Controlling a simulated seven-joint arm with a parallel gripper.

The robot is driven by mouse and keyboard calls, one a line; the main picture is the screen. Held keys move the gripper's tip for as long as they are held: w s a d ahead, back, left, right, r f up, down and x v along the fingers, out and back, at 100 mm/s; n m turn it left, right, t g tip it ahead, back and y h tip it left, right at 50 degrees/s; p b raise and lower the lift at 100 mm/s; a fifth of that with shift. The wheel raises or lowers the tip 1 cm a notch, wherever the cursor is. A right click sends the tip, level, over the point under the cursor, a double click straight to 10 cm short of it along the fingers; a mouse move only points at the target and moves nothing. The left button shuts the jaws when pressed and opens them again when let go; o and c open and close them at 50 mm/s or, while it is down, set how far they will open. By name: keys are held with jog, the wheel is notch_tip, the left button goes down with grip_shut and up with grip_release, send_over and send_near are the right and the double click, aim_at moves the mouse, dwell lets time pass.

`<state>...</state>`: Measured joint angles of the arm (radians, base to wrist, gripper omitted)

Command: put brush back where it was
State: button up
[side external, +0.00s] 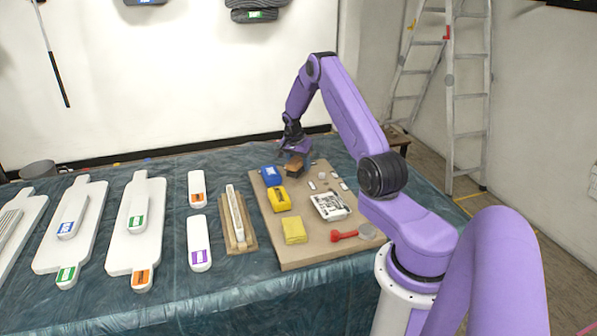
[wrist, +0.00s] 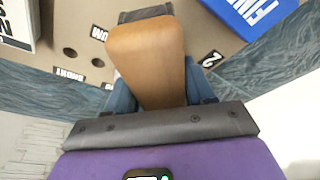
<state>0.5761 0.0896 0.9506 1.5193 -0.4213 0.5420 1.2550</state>
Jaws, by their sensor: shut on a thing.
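The brush, seen as a brown wooden block (side external: 294,168), is in my gripper over the far end of the tan board (side external: 285,255). In the wrist view the smooth brown wooden body (wrist: 145,60) sits between the blue fingers of my gripper (wrist: 160,92), with a dark strip at its far end. My gripper (side external: 294,153) is shut on it. Bristles cannot be made out. The board below has round dark holes and small black-and-white labels. I cannot tell whether the brush touches the board.
A blue box (side external: 270,175), a yellow box (side external: 279,199), a yellow sponge-like block (side external: 295,230), a white printed item (side external: 330,206) and a red tool (side external: 343,236) lie on the board. Left are a wooden tray (side external: 238,245) and several white pieces. A ladder (side external: 466,100) stands behind.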

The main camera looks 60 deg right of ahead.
aim_at(298, 179)
jog(key=x, duration=0.2)
jog(key=shift+w+f, duration=0.2)
jog(key=shift+f, duration=0.75)
jog(key=shift+a+f, duration=0.1)
jog(key=shift+f, duration=0.15)
